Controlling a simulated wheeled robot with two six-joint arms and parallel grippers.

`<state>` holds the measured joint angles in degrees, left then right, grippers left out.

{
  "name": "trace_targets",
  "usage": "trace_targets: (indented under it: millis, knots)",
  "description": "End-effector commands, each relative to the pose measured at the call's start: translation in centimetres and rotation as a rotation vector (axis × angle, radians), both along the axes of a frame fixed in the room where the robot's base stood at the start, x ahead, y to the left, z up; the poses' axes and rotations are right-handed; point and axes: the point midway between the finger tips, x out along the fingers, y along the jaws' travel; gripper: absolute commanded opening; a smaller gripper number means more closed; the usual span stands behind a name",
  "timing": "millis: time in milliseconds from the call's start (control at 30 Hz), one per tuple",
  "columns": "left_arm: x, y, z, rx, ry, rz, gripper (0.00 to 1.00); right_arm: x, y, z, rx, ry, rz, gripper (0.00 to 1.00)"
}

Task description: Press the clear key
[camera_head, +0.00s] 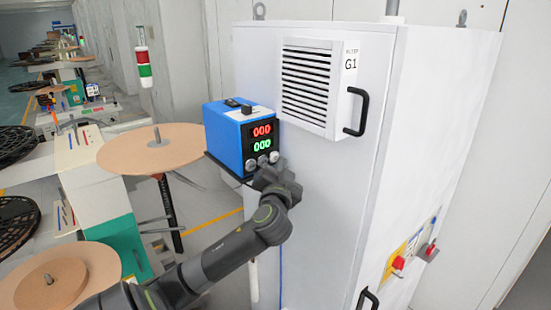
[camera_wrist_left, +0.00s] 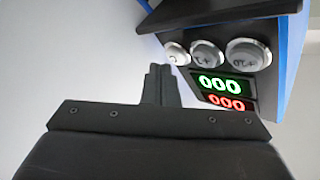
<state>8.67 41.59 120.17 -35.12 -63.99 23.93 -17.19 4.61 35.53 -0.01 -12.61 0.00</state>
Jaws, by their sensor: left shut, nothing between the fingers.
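A blue counter box (camera_head: 226,135) sits on a dark shelf on the side of the white cabinet. Its black front has a red 000 display (camera_head: 261,131), a green 000 display (camera_head: 262,145) and a row of three round keys below. In the left wrist view, upside down, the clear key (camera_wrist_left: 177,53) is the leftmost, beside two grey plus keys (camera_wrist_left: 206,54). My left gripper (camera_wrist_left: 160,70) is shut and empty, its tips just beside and below the clear key in that view; I cannot tell whether they touch it. My left gripper also shows in the head view (camera_head: 266,170).
The white cabinet (camera_head: 325,190) has a louvred vent (camera_head: 307,83) and a black handle (camera_head: 357,111) right of the box. Tan reels (camera_head: 150,148) and machines stand to the left. A red knob (camera_head: 398,263) is low on the cabinet's right side.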

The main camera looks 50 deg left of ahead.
Motion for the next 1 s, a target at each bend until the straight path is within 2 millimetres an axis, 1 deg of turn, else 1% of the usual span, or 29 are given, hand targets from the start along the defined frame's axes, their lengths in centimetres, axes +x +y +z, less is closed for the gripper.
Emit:
trace_targets:
  millis: [100, 367, 433, 800, 1000]
  knots:
    - [0.0, -0.4, 0.0, 0.000, -0.001, 0.001, 0.00, 0.0, 0.0, 0.0, 0.000, 0.000, 0.000, 0.00]
    - [0.0, -0.4, 0.0, 0.000, -0.001, 0.001, 0.00, 0.0, 0.0, 0.0, 0.000, 0.000, 0.000, 0.00]
    - [0.0, -0.7, 0.0, -0.002, -0.001, 0.000, 0.00, 0.0, 0.0, 0.0, 0.000, 0.000, 0.000, 0.00]
    - [-0.4, -4.4, -0.1, -0.004, -0.003, -0.002, 0.00, 0.0, 0.1, -0.2, 0.002, 0.000, -0.001, 0.00]
    - [-0.4, -5.3, 0.0, 0.000, 0.000, 0.000, 0.00, 0.0, 0.1, -0.2, 0.001, 0.000, -0.001, 0.00]
